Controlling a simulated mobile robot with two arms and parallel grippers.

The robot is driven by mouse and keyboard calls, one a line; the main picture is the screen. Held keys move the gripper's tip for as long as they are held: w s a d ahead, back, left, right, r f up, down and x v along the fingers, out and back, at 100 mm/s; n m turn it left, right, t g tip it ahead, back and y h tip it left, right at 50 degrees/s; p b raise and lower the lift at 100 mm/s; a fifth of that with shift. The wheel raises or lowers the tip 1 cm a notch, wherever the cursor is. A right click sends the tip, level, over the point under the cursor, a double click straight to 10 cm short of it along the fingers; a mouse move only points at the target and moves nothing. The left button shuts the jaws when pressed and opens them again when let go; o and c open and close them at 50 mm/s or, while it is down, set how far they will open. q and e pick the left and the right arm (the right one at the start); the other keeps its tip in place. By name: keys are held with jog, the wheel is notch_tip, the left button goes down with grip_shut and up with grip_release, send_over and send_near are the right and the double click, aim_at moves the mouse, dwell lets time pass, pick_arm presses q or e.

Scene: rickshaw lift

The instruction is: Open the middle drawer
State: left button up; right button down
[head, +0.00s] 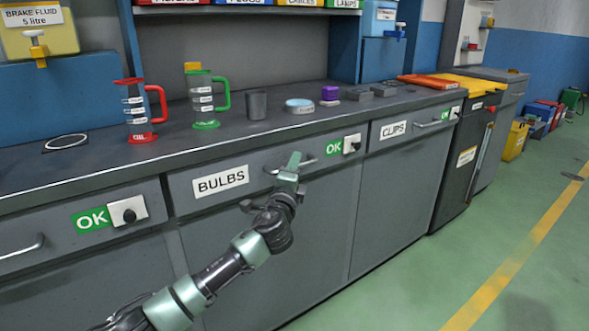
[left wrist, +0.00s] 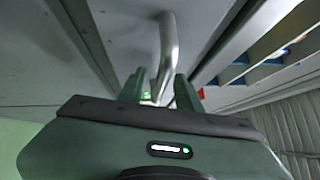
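The middle drawer (head: 236,182) is the grey one labelled BULBS; its front looks flush with the cabinet, so it appears closed. Its bar handle (head: 309,161) is partly hidden by my left gripper (head: 289,168), which is at the handle's left part. In the left wrist view the handle (left wrist: 168,45) runs between the two fingers of my left gripper (left wrist: 160,90), with a small gap showing on each side. The fingers look open around the bar. A black knob on a white plate (head: 352,143) beside a green OK label sits at the drawer's right end. My right gripper is out of view.
A CLIPS drawer (head: 392,130) is to the right and another drawer (head: 30,225) to the left. The worktop (head: 200,150) holds a red-handled jug (head: 140,110), a green-handled jug (head: 203,103) and a grey cup (head: 257,105). Green floor (head: 420,270) at right is clear.

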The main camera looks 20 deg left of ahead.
pick_arm(q)
grip_shut()
jog(key=shift+f, duration=0.1)
dwell(1.2)
